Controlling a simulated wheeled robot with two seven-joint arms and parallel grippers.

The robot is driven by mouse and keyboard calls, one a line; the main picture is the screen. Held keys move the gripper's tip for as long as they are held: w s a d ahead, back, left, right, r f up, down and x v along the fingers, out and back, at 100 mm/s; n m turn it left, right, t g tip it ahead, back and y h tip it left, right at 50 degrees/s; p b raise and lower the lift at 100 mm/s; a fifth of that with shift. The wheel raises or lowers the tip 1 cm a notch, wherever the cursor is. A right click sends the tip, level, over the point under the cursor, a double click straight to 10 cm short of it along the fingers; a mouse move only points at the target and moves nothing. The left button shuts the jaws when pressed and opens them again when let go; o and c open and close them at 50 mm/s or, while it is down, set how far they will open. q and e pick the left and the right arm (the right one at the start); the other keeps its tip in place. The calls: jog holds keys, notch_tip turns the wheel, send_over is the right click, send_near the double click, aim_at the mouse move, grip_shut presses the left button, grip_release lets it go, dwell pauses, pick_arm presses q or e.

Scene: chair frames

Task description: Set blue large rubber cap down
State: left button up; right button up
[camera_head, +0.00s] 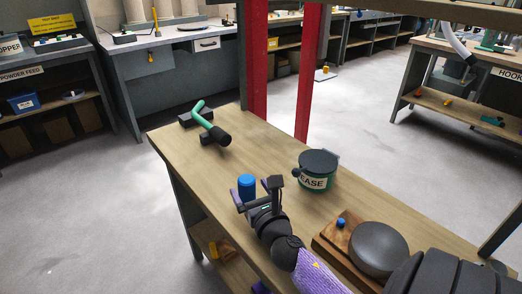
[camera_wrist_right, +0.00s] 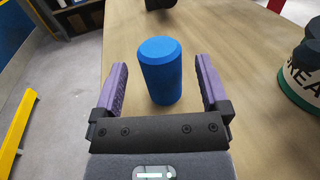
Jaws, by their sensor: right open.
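The blue large rubber cap (camera_head: 247,186) is an upright blue cylinder on the wooden workbench (camera_head: 262,150), near its left long edge. It also shows in the right wrist view (camera_wrist_right: 160,72). My right gripper (camera_head: 257,200) is open, its two purple fingers (camera_wrist_right: 161,66) on either side of the cap. In the right wrist view a gap shows between the cap and each finger. The cap's foot appears to rest on the wood. My left gripper is in neither view.
A green-and-black grease tub (camera_head: 317,172) stands right of the cap. A green-handled tool with a black end (camera_head: 210,124) lies at the far end. A wooden block with a small blue piece (camera_head: 341,222) and a grey round disc (camera_head: 378,248) are nearer. Bare wood surrounds the cap.

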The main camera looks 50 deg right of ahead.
jog(key=v, duration=0.7)
jog(key=shift+s+a, duration=0.1)
jog(key=shift+s, duration=0.05)
dwell(0.6)
